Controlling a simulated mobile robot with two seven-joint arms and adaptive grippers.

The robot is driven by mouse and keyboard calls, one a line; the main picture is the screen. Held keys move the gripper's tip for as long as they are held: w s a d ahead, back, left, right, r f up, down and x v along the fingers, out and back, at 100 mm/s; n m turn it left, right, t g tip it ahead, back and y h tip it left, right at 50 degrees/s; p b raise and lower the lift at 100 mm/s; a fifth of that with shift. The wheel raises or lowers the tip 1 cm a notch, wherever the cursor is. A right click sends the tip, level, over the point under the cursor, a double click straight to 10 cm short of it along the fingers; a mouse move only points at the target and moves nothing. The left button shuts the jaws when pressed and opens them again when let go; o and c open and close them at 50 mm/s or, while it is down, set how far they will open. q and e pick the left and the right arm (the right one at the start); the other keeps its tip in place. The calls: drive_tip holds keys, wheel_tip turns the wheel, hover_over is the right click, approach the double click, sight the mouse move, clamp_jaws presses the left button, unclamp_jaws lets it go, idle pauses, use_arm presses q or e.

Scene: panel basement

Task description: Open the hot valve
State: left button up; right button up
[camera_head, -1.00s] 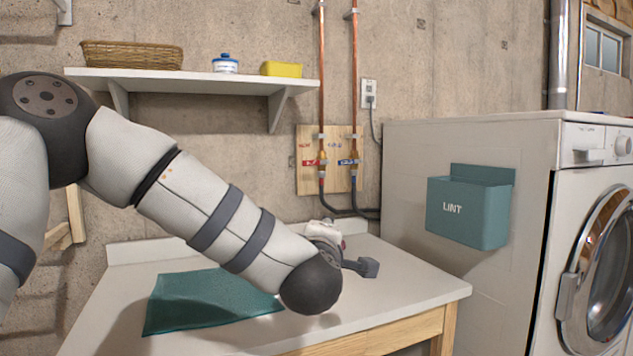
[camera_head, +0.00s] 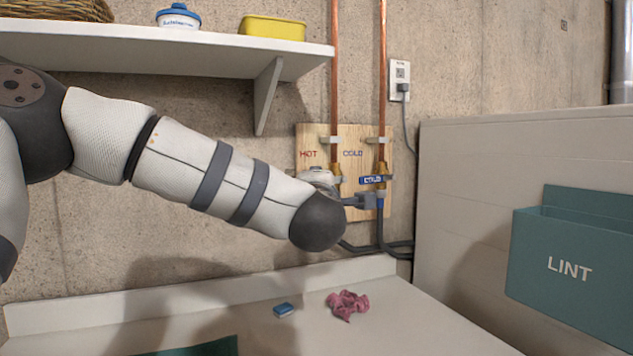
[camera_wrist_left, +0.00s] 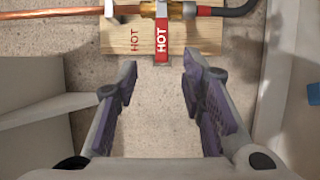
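The hot valve has a red lever marked HOT (camera_wrist_left: 161,38), seen in the left wrist view at the top middle. The lever points across the copper pipe (camera_wrist_left: 60,12), towards my gripper. My left gripper (camera_wrist_left: 158,78) is open, with its fingers spread on both sides of the lever's line. The lever's free end is just short of the fingertips, and nothing is between the pads. In the head view my left gripper (camera_head: 358,201) is at the wooden valve board (camera_head: 312,136), and my arm hides the hot lever. My right gripper is not in view.
The cold valve's blue lever (camera_head: 372,180) is close to my gripper on the right. A shelf (camera_head: 180,68) hangs above my arm. A pink cloth (camera_head: 347,304) and a blue block (camera_head: 284,310) lie on the counter (camera_head: 420,325). A teal lint bin (camera_head: 570,268) is at the right.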

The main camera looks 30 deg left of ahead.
use_arm(q)
drive_tip(key=b+x, duration=0.1)
drive_tip(key=x, duration=0.8)
drive_tip(key=shift+w, duration=0.35)
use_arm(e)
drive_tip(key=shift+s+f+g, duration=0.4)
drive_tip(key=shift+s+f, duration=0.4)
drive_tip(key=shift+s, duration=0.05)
use_arm(q)
drive_tip(key=shift+a, duration=0.2)
drive_tip(key=shift+c, duration=0.3)
clamp_jaws()
